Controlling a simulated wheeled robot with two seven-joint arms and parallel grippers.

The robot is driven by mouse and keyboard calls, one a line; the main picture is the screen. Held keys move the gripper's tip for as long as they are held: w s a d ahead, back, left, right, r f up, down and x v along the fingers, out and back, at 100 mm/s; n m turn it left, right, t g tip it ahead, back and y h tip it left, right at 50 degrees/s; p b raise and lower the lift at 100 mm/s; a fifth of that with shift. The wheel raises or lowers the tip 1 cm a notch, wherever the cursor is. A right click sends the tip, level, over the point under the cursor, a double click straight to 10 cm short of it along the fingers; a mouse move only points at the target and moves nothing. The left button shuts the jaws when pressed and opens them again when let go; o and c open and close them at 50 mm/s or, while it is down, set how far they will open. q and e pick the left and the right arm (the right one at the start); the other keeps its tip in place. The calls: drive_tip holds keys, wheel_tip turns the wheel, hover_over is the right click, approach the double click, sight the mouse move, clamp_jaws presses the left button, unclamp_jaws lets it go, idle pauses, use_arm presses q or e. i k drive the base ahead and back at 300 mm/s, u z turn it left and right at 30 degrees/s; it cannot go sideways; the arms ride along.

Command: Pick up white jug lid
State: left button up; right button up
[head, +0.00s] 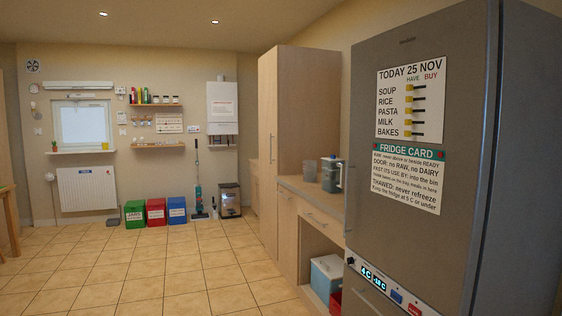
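A dark grey-blue jug (331,177) with a handle stands upright on the counter beside the fridge. A small pale patch shows at its top, but it is too small to tell whether this is the white jug lid. A smaller grey translucent container (309,172) stands to its left. I cannot make out a separate white lid anywhere. Neither of my grippers is in the head view.
The tall fridge (415,225) with notices fills the right side. The counter (318,193) lies between it and a tall wooden cabinet (296,110). The tiled floor (150,275) at left is clear; several coloured bins line the far wall.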

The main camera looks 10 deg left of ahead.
sight(333, 158)
drive_tip(key=u, duration=0.55)
drive_tip(key=i, duration=1.15)
drive_tip(key=u, duration=0.85)
drive_tip(key=i, duration=2.4)
drive_tip(key=z, duration=1.05)
drive_tip(key=i, duration=1.55)
drive_tip(key=z, duration=1.2)
